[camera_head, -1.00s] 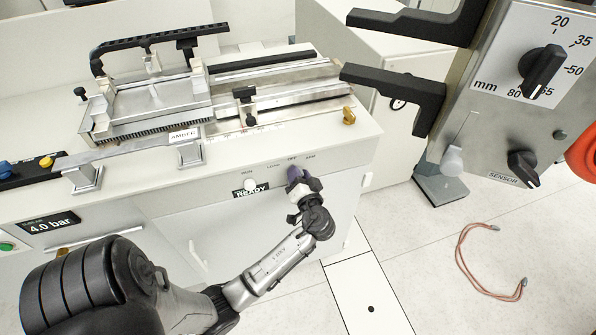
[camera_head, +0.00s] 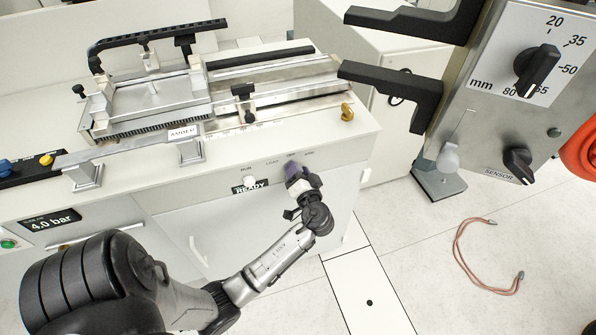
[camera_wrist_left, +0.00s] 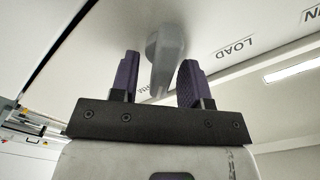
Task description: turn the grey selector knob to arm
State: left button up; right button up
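The grey selector knob (camera_wrist_left: 165,52) shows in the left wrist view, on a white panel with a LOAD label to its right. My left gripper (camera_wrist_left: 160,80) has its two purple fingers apart, one on each side of the knob. The knob looks closer to the right finger; whether they touch I cannot tell. In the head view my left gripper (camera_head: 293,172) is at the front panel, below the row of small labels, and hides the knob. Which label the knob points to is not clear. My right gripper is not in view.
A READY display (camera_head: 251,188) with a white button sits left of the gripper. A brass knob (camera_head: 347,111) is on the bench top's right end. A grey SENSOR panel (camera_head: 485,130) with black arms stands at the right. A reddish cable (camera_head: 462,257) lies on the floor.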

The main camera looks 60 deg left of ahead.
pick_arm(q)
jog(key=shift+d, duration=0.1)
jog(key=s+d, duration=0.2)
jog(key=d, duration=1.1)
jog(key=shift+s+d, duration=0.2)
jog(key=shift+s, duration=0.15)
